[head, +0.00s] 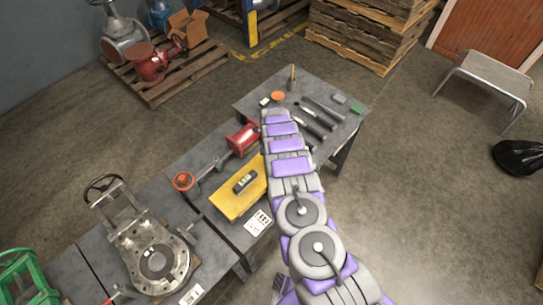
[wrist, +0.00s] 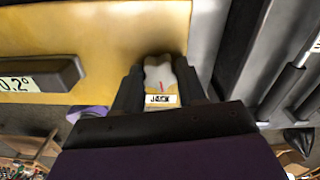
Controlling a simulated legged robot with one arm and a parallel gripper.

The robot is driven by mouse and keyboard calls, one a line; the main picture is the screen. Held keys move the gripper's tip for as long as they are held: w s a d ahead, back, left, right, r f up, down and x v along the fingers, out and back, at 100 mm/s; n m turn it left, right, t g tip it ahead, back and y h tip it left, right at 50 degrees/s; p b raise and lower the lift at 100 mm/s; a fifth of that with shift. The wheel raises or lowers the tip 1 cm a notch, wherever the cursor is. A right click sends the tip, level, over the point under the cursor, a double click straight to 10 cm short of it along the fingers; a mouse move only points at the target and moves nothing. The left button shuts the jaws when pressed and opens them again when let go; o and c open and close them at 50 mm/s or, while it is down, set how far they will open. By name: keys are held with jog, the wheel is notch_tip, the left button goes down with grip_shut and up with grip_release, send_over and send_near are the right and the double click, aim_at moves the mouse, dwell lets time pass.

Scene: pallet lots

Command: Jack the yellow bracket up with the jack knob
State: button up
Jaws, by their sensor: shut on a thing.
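The yellow bracket (head: 228,203) lies on the grey table in the head view, left of my arm. It fills the upper left of the wrist view (wrist: 110,30). A dark digital gauge (head: 245,181) sits on it; in the wrist view the gauge (wrist: 40,80) shows a reading ending in 0.2°. The pale jack knob (wrist: 158,72), with a red mark and a "JACK" label, is beside the bracket's edge. My gripper (wrist: 160,82) is shut on the knob, one dark finger on each side. My arm hides the knob and gripper in the head view.
A red cylinder (head: 243,139) with a shaft and orange wheel (head: 183,181) lies beyond the bracket. A flanged valve (head: 153,258) is at the left, and hand tools (head: 318,112) lie at the table's far end.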

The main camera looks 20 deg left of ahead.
jog(key=m, duration=0.5)
jog(key=shift+m, duration=0.3)
jog(key=shift+w, duration=0.1)
dwell(0.4)
jog(key=o, duration=1.1)
jog(key=shift+a+f, duration=0.1)
jog(key=shift+c, duration=0.2)
notch_tip(320, 180, up, 17)
jog(key=p, duration=0.2)
jog(key=shift+d, duration=0.2)
